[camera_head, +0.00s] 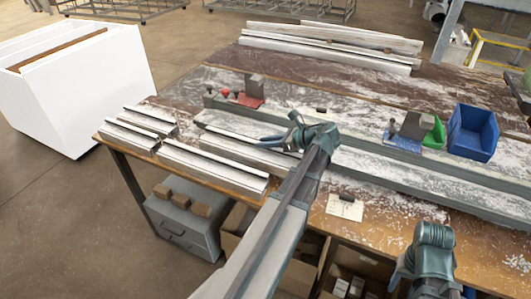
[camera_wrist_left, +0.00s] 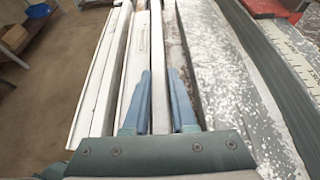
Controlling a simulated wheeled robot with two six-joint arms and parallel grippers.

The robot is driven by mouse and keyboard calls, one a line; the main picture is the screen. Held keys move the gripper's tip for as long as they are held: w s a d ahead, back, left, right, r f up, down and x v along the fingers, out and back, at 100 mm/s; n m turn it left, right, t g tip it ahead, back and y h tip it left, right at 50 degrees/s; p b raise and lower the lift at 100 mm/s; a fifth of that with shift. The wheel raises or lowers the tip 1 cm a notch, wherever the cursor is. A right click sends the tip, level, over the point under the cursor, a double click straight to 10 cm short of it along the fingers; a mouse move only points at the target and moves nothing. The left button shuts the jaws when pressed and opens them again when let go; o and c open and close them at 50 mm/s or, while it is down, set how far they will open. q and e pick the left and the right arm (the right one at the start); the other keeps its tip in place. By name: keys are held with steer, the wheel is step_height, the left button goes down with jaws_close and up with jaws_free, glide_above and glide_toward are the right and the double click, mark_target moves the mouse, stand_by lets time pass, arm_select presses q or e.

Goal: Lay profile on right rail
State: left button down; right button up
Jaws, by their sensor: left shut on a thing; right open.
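My left gripper (camera_head: 284,138) is over the left part of the bench, with its blue fingers closed around a narrow silver profile (camera_wrist_left: 159,70). In the left wrist view the fingers (camera_wrist_left: 160,100) stand on either side of this strip, which runs away from me between other profiles. Whether it is lifted clear of its support I cannot tell. Several more profiles (camera_head: 212,166) lie at the bench's left edge. A long grey rail (camera_head: 450,181) crosses the bench, with a red clamp (camera_head: 250,100) and a blue-based clamp (camera_head: 403,141). My right gripper (camera_head: 405,266) is open low at the right; its fingertips are unclear.
Blue (camera_head: 472,132) and green (camera_head: 436,133) bins stand at the bench's right. Long white profiles (camera_head: 330,46) lie at the back. A paper note (camera_head: 344,208) lies near the front edge. A white cabinet (camera_head: 95,90) stands left of the bench.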

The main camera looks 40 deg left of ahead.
mark_target(265, 150)
arm_select(q)
steer(key=shift+f+b, duration=1.55)
steer(key=shift+f, duration=0.2)
steer(key=shift+f, duration=0.1)
steer(key=c, duration=0.7)
jaws_free()
steer(key=shift+c, duration=0.2)
